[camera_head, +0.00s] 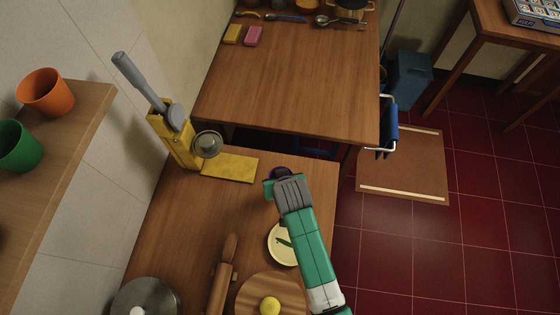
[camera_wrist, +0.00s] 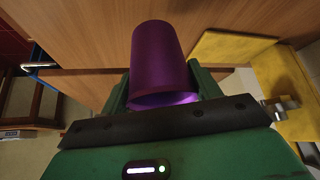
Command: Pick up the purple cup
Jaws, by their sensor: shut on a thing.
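The purple cup (camera_wrist: 158,62) fills the middle of the wrist view, between the two green fingers of my gripper (camera_wrist: 163,88). The gripper is shut on it. In the head view only a small dark purple part of the cup (camera_head: 279,172) shows past my gripper (camera_head: 283,183), which hides the rest. The cup is at the far edge of the near wooden table (camera_head: 190,225). I cannot tell whether its base touches the table.
A yellow press (camera_head: 172,130) and a yellow board (camera_head: 230,167) stand left of the gripper. A plate (camera_head: 279,243), a rolling pin (camera_head: 224,272) and a round board (camera_head: 255,295) lie nearer. Orange (camera_head: 45,92) and green (camera_head: 18,146) cups stand on a left shelf.

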